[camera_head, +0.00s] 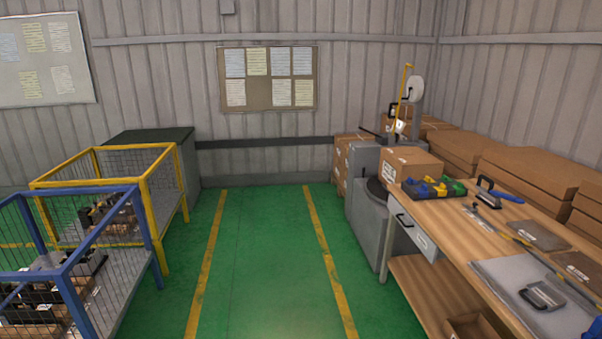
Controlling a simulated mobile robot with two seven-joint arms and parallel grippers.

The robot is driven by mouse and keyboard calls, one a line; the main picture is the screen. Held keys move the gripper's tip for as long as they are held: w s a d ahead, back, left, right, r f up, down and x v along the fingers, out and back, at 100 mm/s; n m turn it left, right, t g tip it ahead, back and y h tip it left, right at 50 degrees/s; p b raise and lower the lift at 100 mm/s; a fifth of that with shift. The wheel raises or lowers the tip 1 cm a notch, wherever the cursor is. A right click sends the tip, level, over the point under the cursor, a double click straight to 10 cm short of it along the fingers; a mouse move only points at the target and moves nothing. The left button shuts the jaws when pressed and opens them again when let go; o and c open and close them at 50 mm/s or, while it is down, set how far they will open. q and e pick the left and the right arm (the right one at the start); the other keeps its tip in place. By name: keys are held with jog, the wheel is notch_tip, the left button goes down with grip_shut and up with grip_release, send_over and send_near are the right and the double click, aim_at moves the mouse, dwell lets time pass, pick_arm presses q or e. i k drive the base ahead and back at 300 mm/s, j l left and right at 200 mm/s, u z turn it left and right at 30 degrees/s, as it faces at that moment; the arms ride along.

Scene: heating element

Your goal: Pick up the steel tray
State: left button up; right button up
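A flat, light grey, metal-looking tray (500,272) lies on the wooden workbench (443,232) at the lower right, and it is the likeliest match for the steel tray. Its right part runs close to the picture's lower right edge. A small grey item with a handle (542,296) rests on it.
Colored parts (433,186), a black-handled tool (485,194) and dark flat plates (538,235) share the bench. Cardboard boxes (530,170) stand behind. A yellow cage cart (150,200) and a blue one (75,270) stand left. The green floor (265,255) between is clear.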

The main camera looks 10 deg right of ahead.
aim_at(549, 299)
jog(key=i, duration=1.65)
jog(key=i+j+z, duration=0.15)
jog(key=i+z, duration=0.35)
jog(key=i, duration=0.15)
jog(key=i+j+z, duration=0.45)
jog(key=i, duration=0.2)
jog(key=i+j+z, duration=0.5)
jog(key=z, duration=1.85)
jog(key=i+l+z, duration=0.15)
jog(key=l+z, duration=0.2)
jog(key=i+l+z, duration=0.15)
jog(key=l+z, duration=0.15)
jog(key=i+l, duration=0.15)
jog(key=l, duration=0.15)
jog(key=i+l, duration=0.15)
jog(key=l, duration=0.2)
jog(key=i+l, duration=0.1)
jog(key=l, duration=0.2)
